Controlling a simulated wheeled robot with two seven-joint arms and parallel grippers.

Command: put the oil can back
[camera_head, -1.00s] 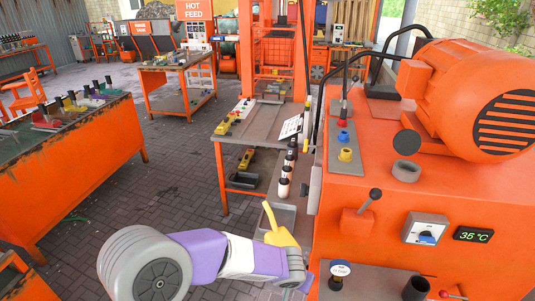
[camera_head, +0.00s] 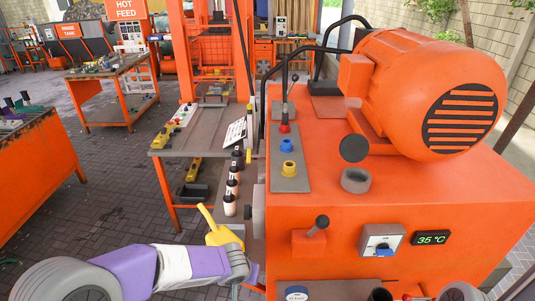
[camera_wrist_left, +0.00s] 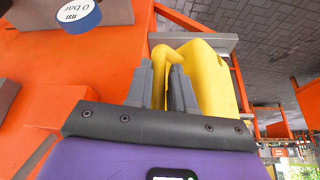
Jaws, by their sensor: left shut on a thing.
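The yellow oil can (camera_head: 221,234), with its long spout tilted up to the left, is held up beside the left side of the orange machine. My left gripper (camera_wrist_left: 160,85) is shut on the oil can, which fills the space around its fingertips in the left wrist view (camera_wrist_left: 207,82). In the head view the can hides part of the gripper, and my purple and white left arm comes in from the lower left.
The orange machine (camera_head: 400,205) with a motor (camera_head: 430,95) fills the right side. Open paved floor (camera_head: 110,200) lies to the left.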

